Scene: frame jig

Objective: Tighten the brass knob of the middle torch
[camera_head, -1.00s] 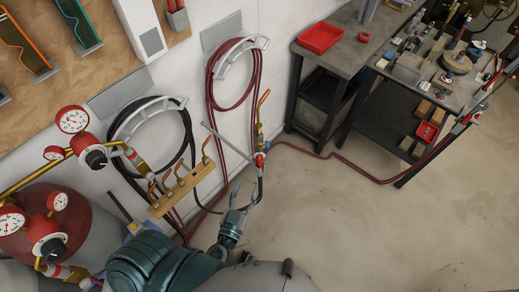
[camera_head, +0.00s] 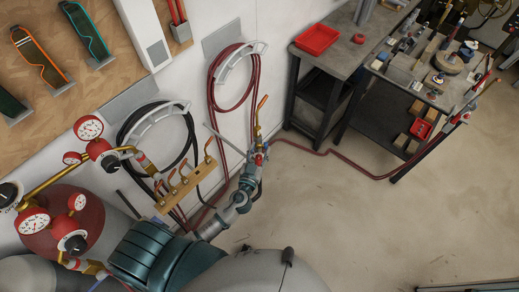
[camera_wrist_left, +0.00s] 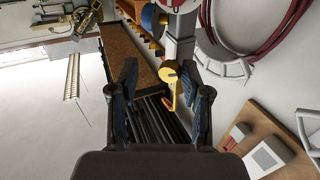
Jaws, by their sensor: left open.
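A torch with a bent brass tube (camera_head: 258,112) stands upright near the wall, with red and blue parts at its lower end. I cannot tell whether it is the middle torch. My left gripper (camera_head: 254,163) is beside its lower end. In the left wrist view a round brass knob (camera_wrist_left: 168,75) shows on a grey torch body. The left gripper's open fingers (camera_wrist_left: 161,68) appear on either side of the knob; whether they touch it cannot be told. My right gripper is not in view.
A wooden rack (camera_head: 182,186) with several brass tubes stands left of my left arm. Red hose (camera_head: 214,95) and black hose (camera_head: 130,125) hang on the wall. Regulators with gauges (camera_head: 88,127) are at the left.

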